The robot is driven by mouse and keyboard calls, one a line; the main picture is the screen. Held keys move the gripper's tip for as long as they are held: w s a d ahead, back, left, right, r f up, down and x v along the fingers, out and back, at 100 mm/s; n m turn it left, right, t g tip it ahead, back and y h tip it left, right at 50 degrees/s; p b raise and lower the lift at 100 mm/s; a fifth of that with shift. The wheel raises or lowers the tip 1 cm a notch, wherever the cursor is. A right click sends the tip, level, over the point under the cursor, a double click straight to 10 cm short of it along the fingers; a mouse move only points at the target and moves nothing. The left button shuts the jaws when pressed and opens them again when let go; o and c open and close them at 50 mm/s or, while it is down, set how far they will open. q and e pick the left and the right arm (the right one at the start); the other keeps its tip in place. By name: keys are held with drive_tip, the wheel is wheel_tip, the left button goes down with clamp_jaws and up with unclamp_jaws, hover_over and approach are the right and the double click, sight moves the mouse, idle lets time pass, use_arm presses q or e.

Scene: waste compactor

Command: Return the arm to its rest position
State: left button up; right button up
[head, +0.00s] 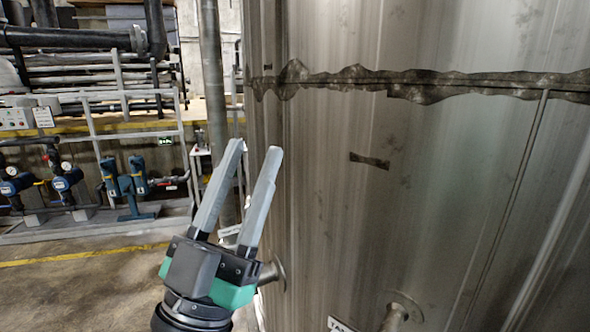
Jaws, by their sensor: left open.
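My left gripper (252,148) stands upright in the lower middle of the head view. Its two grey fingers are apart, and I see nothing between them. Its black and green body is below the fingers. The fingers show in front of the left edge of a large metal tank (430,190); I cannot tell how far they are from its wall. My right gripper is not in view.
A short flanged pipe stub (274,275) shows just right of the gripper body, and another stub (402,312) is low on the tank. A vertical pipe (213,80) rises behind the fingers. Blue pumps (125,185) stand at left. Open floor (80,285) lies lower left.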

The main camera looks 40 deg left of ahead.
use_arm(q)
drive_tip(key=d+r+m+h, duration=0.2)
drive_tip(key=d+r+h, duration=0.1)
drive_tip(key=d+h, duration=0.5)
wheel_tip(320, 180, up, 31)
drive_tip(key=a+h+p, duration=0.1)
drive_tip(key=p, duration=3)
drive_tip(key=shift+s, duration=0.2)
